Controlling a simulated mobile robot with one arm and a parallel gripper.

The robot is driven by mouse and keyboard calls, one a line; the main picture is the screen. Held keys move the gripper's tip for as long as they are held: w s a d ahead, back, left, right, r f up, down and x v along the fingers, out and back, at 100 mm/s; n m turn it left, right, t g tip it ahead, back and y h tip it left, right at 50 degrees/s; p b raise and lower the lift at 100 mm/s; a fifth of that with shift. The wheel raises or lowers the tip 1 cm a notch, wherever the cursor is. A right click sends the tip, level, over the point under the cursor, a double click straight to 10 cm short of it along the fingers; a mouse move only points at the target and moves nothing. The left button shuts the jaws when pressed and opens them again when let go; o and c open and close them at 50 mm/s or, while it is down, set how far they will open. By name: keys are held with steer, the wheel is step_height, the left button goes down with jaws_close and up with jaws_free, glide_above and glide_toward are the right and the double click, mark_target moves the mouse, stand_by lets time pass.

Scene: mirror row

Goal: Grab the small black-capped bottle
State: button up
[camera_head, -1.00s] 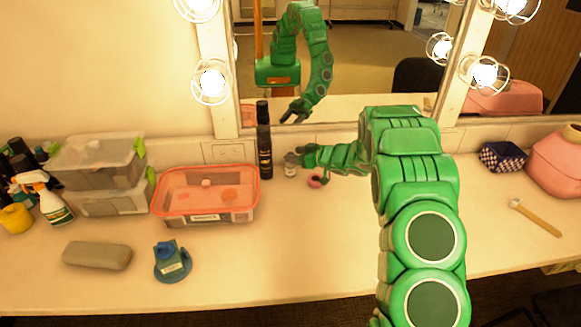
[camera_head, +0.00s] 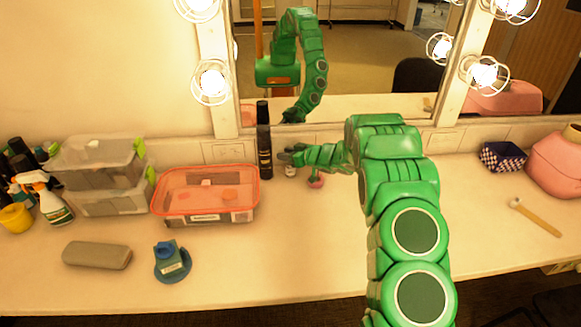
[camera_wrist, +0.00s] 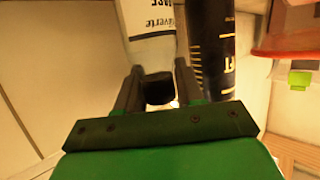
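The small black-capped bottle (camera_head: 290,171) stands on the counter near the mirror, partly hidden by my gripper in the head view. In the wrist view its black cap (camera_wrist: 157,89) is between my two fingers, and its pale labelled body (camera_wrist: 151,35) extends beyond them. My gripper (camera_head: 288,156) is at the top of the bottle. In the wrist view my gripper (camera_wrist: 158,75) looks open, one finger on each side of the cap, with narrow gaps visible.
A tall black bottle (camera_head: 264,145) stands just left of the small one and close to my fingers in the wrist view (camera_wrist: 213,45). A small pink item (camera_head: 316,182) lies to the right. A red-rimmed container (camera_head: 207,217) is further left.

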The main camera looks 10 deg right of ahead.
jaws_close()
